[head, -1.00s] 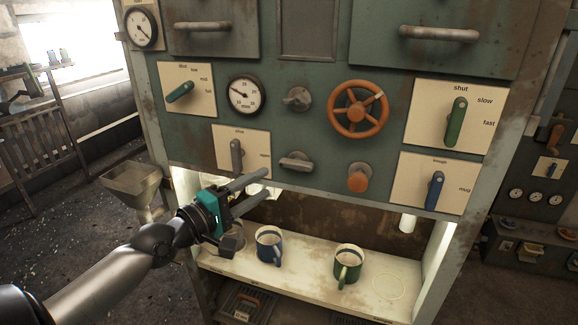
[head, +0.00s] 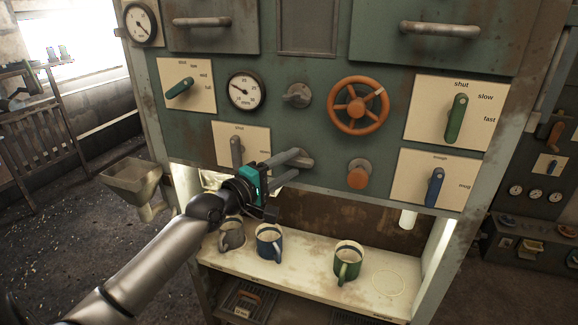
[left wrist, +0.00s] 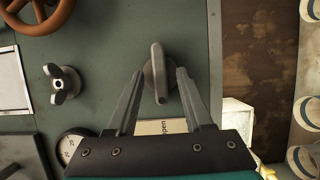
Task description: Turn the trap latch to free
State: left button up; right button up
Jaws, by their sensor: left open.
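The latch, a plain grey bar handle on a round base, sits on the green panel below the upper grey knob; it carries no readable label. In the left wrist view the latch (left wrist: 158,75) lies between my two fingertips, with a visible gap on each side. In the head view the latch (head: 307,162) is partly hidden by my left gripper (head: 287,168). My left gripper (left wrist: 158,76) is open, its fingers pointing at the panel on either side of the handle. I take this to be the trap latch. My right gripper is not in view.
Close by are the shut/open lever (head: 236,150), the grey wing knob (head: 297,95), the orange handwheel (head: 358,128) and the orange knob (head: 358,177).

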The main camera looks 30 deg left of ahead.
pick_arm(q)
jog(key=shift+w, duration=0.1)
grip_shut()
dwell(0.5)
